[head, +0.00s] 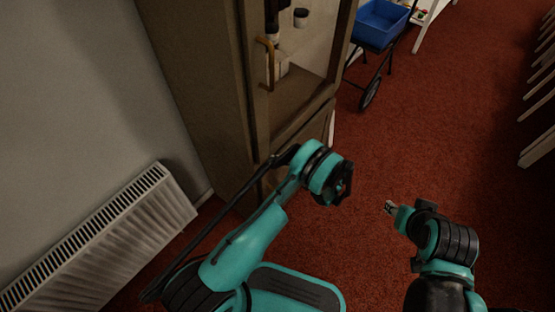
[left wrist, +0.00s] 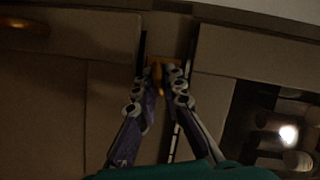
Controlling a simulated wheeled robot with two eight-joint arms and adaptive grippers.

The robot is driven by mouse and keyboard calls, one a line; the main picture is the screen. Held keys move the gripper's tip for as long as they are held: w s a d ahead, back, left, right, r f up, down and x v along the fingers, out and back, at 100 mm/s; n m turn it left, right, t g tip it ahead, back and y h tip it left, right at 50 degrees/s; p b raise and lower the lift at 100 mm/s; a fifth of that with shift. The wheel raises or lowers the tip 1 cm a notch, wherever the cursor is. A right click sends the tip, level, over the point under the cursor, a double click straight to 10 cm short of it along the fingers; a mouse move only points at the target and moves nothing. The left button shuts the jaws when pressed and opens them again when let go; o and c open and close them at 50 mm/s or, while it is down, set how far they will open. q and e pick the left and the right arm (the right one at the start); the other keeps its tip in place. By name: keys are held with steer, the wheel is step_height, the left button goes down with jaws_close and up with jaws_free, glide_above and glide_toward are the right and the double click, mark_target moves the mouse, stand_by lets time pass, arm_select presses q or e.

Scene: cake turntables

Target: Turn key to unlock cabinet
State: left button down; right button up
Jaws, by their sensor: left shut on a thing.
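The cabinet (head: 205,90) is tall and brown, with a glazed front and a brass handle (head: 265,62), at the upper left of the head view. In the left wrist view, a small golden key (left wrist: 158,80) sits at a yellowish plate on the cabinet front. My left gripper (left wrist: 160,76) is shut on the key, its two fingers meeting around it from either side. How far the key is in the lock is too dark to tell. In the head view my left wrist hides the fingers and key. My right gripper (head: 390,207) hangs over the carpet, away from the cabinet; its jaw state is unclear.
A white radiator (head: 110,235) stands by the wall at the left. A blue cart (head: 380,22) with a black wheel stands beyond the cabinet. Dark jars (left wrist: 285,140) show at the right of the left wrist view. The red carpet at right is mostly clear.

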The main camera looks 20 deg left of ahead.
stand_by(0.4)
arm_select(q)
steer(key=c, duration=1.6)
jaws_free()
